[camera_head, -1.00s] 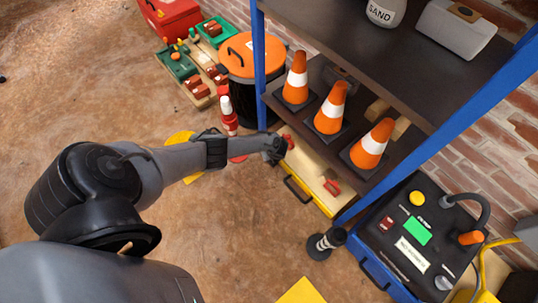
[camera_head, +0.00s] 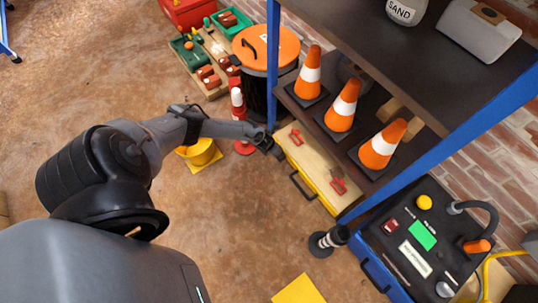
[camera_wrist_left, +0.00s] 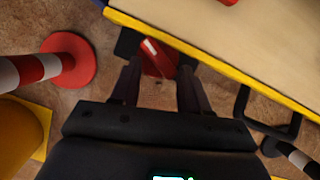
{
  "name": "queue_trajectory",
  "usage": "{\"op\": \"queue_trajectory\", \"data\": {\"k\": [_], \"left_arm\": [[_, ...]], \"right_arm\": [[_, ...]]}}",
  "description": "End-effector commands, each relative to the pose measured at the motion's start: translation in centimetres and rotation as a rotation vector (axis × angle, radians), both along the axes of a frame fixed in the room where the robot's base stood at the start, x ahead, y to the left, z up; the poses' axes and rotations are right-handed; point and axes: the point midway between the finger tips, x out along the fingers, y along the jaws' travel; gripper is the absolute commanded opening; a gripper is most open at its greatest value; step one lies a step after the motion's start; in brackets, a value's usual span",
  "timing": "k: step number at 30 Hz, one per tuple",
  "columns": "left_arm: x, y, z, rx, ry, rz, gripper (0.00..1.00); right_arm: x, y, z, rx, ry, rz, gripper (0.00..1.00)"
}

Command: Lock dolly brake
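The dolly (camera_head: 315,165) is a low yellow box with a pale wooden top and red latches, at the foot of the blue shelf. Its yellow edge crosses the left wrist view (camera_wrist_left: 215,62). A red brake pedal (camera_wrist_left: 157,58) with a white mark sticks out below that edge, beside a dark caster part. My left gripper (camera_wrist_left: 158,85) is open, its two fingers pointing at the pedal, which shows between the fingertips. Contact cannot be told. In the head view my left gripper (camera_head: 268,142) is at the dolly's near-left corner, and the pedal is hidden there. My right gripper is not in view.
A red-white post (camera_head: 238,105) and a yellow bucket (camera_head: 199,150) stand left of the dolly. A black handle (camera_head: 302,186) juts from its front. A black-capped post (camera_head: 322,242) stands nearby. Front floor is mostly clear.

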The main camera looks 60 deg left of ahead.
Motion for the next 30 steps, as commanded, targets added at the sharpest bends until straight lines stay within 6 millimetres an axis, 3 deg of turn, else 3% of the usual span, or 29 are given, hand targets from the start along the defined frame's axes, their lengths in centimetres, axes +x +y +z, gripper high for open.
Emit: {"op": "queue_trajectory", "data": {"k": [1,3,9,18,19,20,30], "left_arm": [[-0.2,0.7,-0.4,0.006,0.001,-0.077,0.43],[-0.7,0.4,2.2,0.006,0.003,-0.097,0.43],[-2.2,-0.1,5.8,0.006,0.004,-0.093,0.43],[-4.4,-0.9,11.0,0.004,0.004,-0.091,0.43],[-4.9,-1.4,9.3,-0.004,0.014,-0.090,0.43],[-5.3,-1.7,8.7,-0.009,0.019,-0.089,0.43],[-9.8,-4.7,4.9,-0.056,0.080,-0.083,0.43]], "right_arm": [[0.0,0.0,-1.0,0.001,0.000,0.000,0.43],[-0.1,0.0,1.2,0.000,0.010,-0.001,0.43],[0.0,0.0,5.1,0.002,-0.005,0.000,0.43],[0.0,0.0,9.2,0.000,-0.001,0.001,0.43],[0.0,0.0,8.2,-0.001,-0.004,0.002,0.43],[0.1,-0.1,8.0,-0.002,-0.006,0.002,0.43],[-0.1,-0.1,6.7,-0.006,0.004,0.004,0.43]]}}
